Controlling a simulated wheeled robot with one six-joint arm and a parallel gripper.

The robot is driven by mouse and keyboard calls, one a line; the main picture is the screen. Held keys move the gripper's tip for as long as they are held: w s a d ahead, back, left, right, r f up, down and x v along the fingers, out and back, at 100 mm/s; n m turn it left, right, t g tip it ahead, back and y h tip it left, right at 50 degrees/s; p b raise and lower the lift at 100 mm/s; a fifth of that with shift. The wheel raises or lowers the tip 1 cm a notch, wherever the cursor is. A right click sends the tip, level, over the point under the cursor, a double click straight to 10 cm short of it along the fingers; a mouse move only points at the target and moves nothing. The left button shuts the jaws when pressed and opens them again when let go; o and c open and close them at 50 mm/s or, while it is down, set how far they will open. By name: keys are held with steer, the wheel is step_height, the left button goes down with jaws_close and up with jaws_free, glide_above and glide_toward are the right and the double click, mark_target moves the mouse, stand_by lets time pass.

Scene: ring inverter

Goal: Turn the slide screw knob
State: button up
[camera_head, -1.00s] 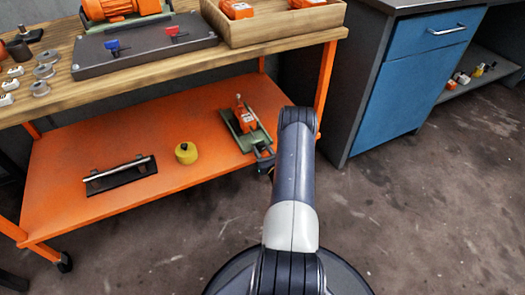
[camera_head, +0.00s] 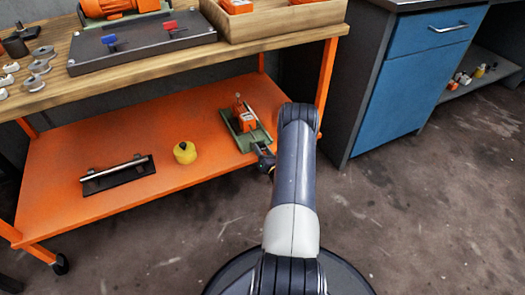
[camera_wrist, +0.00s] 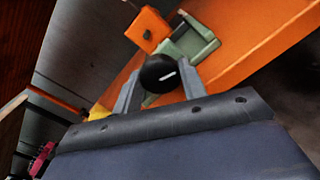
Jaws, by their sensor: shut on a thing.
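The slide (camera_head: 262,138) has a green base and an orange block (camera_head: 246,122) on top. It sits on the orange lower shelf at its right end. In the wrist view, the green base (camera_wrist: 196,42) and the orange block (camera_wrist: 147,29) lie just beyond the fingers. The black round knob (camera_wrist: 160,73) with a white mark is between my fingertips. My gripper (camera_wrist: 161,84) is shut on the knob. In the head view my gripper (camera_head: 265,160) is at the near end of the slide; the knob is hard to make out there, beside my arm.
A yellow round thing (camera_head: 185,152) and a black holder with a metal rod (camera_head: 118,175) stand left on the orange shelf (camera_head: 60,150). The wooden tabletop (camera_head: 55,86) is above. An orange table leg (camera_head: 327,85) and a blue cabinet (camera_head: 405,95) are at the right.

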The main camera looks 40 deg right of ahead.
steer(key=o, duration=1)
steer(key=shift+s, duration=0.1)
steer(key=p+v, duration=0.3)
steer(key=v, duration=0.7)
steer(key=shift+s+a, duration=0.15)
steer(key=shift+s, duration=0.1)
